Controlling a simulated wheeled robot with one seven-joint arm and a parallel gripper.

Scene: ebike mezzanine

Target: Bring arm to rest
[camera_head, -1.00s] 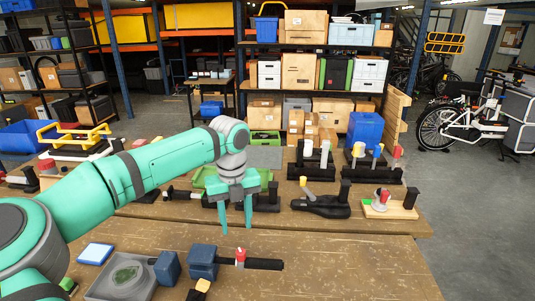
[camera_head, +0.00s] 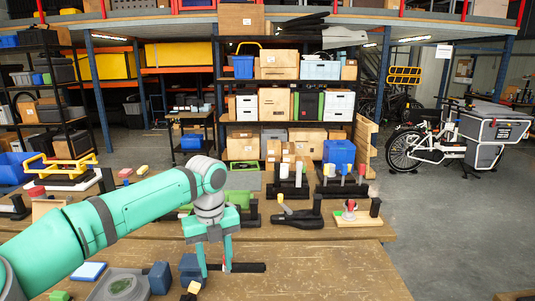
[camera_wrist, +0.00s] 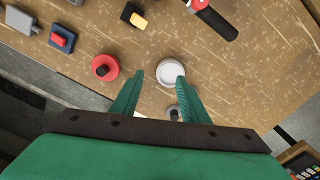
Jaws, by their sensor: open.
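My teal arm reaches in from the left of the head view over the wooden workbench (camera_head: 330,272). My gripper (camera_head: 215,268) points down above the bench's front part, its two fingers apart with nothing held. In the wrist view my gripper (camera_wrist: 160,79) is also open. A white round dish-like part (camera_wrist: 171,73) appears beyond and between the fingertips, apart from them as far as I can tell. A red disc with a black knob (camera_wrist: 104,67) lies left of the fingers.
Fixtures with coloured handles (camera_head: 345,182) and a black saddle (camera_head: 298,219) stand farther back. Bench room at front right is clear. A white cargo bike (camera_head: 450,140) stands beyond.

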